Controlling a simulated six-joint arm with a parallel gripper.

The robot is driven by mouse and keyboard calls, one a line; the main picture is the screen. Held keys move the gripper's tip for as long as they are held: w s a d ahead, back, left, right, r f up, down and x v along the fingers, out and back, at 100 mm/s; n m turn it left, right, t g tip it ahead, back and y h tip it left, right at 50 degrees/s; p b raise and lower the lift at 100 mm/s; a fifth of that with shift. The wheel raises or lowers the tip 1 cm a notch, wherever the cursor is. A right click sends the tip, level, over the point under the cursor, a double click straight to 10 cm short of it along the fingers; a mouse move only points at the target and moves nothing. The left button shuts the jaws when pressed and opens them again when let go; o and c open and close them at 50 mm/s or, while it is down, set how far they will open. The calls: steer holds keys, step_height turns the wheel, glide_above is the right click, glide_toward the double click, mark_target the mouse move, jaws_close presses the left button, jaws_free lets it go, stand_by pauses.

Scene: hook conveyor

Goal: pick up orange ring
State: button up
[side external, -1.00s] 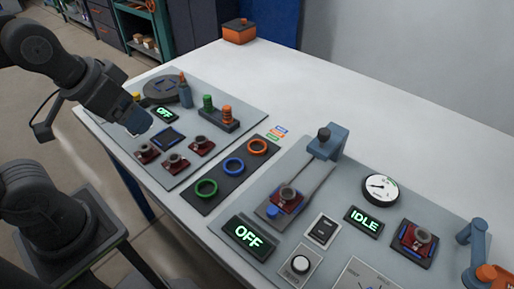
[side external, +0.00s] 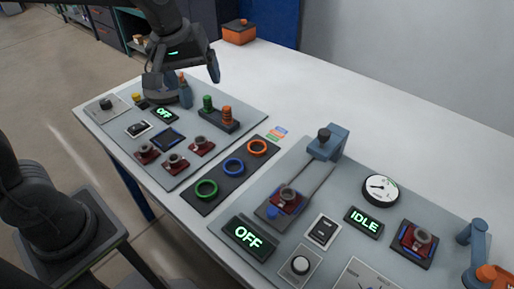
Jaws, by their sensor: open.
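The orange ring (side external: 257,147) lies flat at the far right end of a dark tray (side external: 219,186). The blue ring (side external: 234,167) lies in the middle of that tray and the green ring (side external: 206,189) at its near left end. My gripper (side external: 184,88) is open and empty, pointing down above the back of the left panel. It is up and to the left of the orange ring, well apart from it.
A stand with green and orange pegs (side external: 221,118) is between my gripper and the orange ring. The right panel (side external: 320,199) holds a slide, a gauge and displays.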

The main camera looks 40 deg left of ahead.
steer(key=w+f+n+g, duration=0.1)
steer(key=w+f+n, duration=0.2)
steer(key=w, duration=0.4)
steer(key=n+g, duration=0.2)
steer(key=n, duration=0.5)
glide_above(257, 150)
steer(key=f, duration=1.9)
steer(key=shift+w+a, duration=0.2)
steer(key=shift+a, duration=0.2)
steer(key=shift+s+d+f, duration=0.1)
steer(key=shift+d+f, duration=0.1)
steer(key=shift+f, duration=1.35)
steer(key=shift+s+d+f, duration=0.1)
steer(key=shift+d+f, duration=0.05)
steer(key=shift+f, duration=1.4)
steer(key=c, duration=1)
steer(key=shift+r, duration=0.1)
